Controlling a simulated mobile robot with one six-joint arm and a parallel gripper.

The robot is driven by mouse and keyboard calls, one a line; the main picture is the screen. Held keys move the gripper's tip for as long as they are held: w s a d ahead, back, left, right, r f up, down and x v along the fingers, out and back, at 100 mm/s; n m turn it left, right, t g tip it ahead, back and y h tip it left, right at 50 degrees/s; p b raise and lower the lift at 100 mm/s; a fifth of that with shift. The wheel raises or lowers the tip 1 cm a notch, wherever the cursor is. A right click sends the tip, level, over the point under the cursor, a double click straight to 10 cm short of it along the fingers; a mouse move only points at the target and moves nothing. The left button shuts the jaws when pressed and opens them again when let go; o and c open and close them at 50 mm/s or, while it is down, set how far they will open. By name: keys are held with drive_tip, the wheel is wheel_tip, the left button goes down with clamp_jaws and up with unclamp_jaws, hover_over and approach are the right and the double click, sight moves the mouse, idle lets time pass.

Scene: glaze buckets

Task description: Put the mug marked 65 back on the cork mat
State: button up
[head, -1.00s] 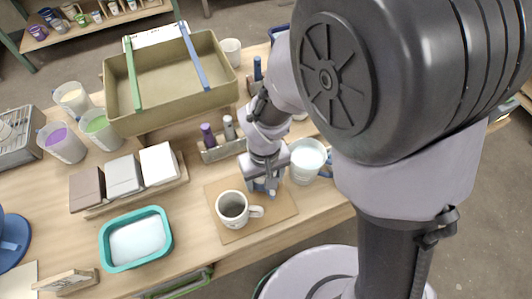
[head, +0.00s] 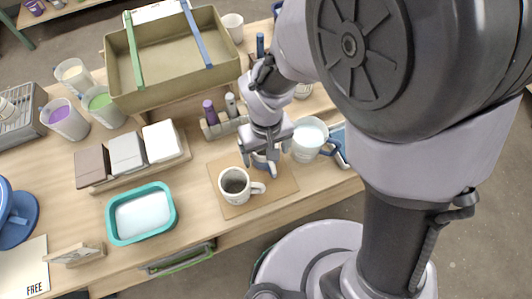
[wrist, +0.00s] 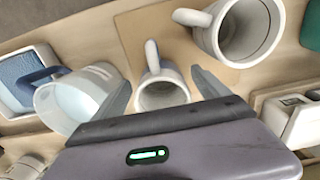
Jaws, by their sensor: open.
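My gripper (head: 265,157) is open, low over the back part of the cork mat (head: 281,182). In the wrist view its fingers (wrist: 160,78) stand on either side of a small pale mug (wrist: 163,94), whose handle points away from me. There is a visible gap on each side. This mug is mostly hidden by my gripper in the head view. A second white mug (head: 236,184) stands upright on the mat, handle to the right; in the wrist view it shows at the upper right (wrist: 212,38). I cannot read the number 65 on either mug.
A white jug (head: 307,134) with a blue handle stands close to the right of my gripper. Glaze bottles in a rack (head: 222,127) are behind left. A teal tub (head: 139,213), boxed tiles (head: 126,152) and a large olive bin (head: 160,64) stand left. The mat's front right is clear.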

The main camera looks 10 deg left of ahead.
drive_tip(key=d+r+m+t+y+p, duration=0.1)
drive_tip(key=d+r+m+p, duration=0.2)
drive_tip(key=r, duration=0.7)
drive_tip(key=d+r+m+t+y, duration=0.1)
drive_tip(key=d+r+m, duration=0.1)
drive_tip(key=d+r, duration=0.5)
drive_tip(key=s+d+r+m+t, duration=0.3)
drive_tip(key=s+d+r+m, duration=0.2)
drive_tip(key=r, duration=0.4)
drive_tip(key=shift+s+d+m+t, duration=0.25)
drive_tip(key=shift+s+m+t, duration=0.15)
drive_tip(key=shift+s, duration=0.05)
drive_tip(key=shift+r, duration=0.1)
drive_tip(key=shift+c, duration=0.3)
